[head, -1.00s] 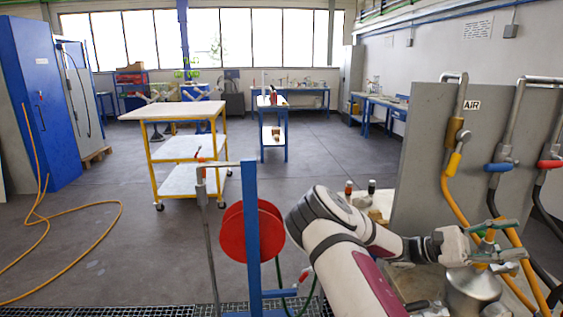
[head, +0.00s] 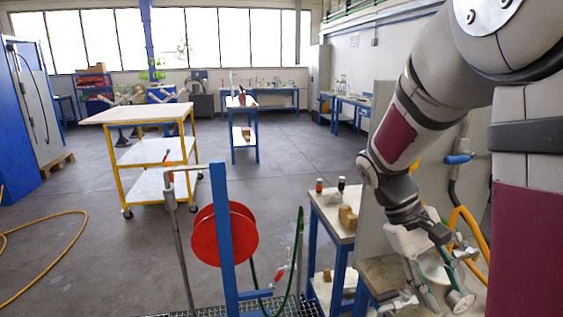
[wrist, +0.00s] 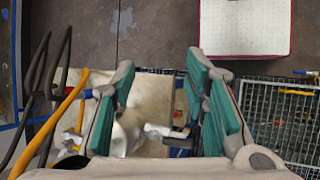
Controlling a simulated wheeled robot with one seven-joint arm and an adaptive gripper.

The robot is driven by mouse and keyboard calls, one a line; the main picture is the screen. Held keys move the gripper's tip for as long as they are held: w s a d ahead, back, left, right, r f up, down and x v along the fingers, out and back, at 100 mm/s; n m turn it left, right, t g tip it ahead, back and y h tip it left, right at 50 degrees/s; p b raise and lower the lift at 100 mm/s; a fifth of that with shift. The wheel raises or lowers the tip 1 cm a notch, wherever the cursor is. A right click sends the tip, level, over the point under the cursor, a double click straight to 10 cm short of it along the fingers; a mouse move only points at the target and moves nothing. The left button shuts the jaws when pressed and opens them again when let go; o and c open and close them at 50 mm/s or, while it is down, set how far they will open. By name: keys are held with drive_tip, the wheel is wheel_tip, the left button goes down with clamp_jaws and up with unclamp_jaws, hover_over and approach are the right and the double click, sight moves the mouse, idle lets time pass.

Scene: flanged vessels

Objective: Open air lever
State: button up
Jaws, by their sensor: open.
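My gripper (head: 450,280) is open and points down over the bench (head: 380,272) at the right. Its green-padded fingers also show in the wrist view (wrist: 158,78), spread apart with nothing gripped. Below and between them is a metal vessel (wrist: 127,135) with a pale side fitting (wrist: 157,130); its round end (head: 460,301) shows beside the fingers in the head view. The AIR sign and yellow air lever are hidden behind my arm.
A grey panel (head: 372,225) stands behind my arm, with a blue handle (head: 457,158) on its pipework. Black hoses (wrist: 37,80) lie left of the gripper. A red hose reel (head: 224,236) is left of the bench.

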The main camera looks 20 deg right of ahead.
drive_tip(key=s+a+r+t+y, duration=0.1)
drive_tip(key=a+r+t, duration=0.1)
drive_tip(key=a, duration=0.4)
drive_tip(key=s+a+r+t+y, duration=0.1)
drive_tip(key=s+a+r+t, duration=0.1)
drive_tip(key=a+t, duration=0.3)
drive_tip(key=s+a+r+n+t+y, duration=0.1)
drive_tip(key=s+a+r+t+y, duration=0.1)
drive_tip(key=a, duration=0.5)
wheel_tip(320, 180, up, 2)
drive_tip(key=shift+a+r+t, duration=0.15)
drive_tip(key=shift+t, duration=0.65)
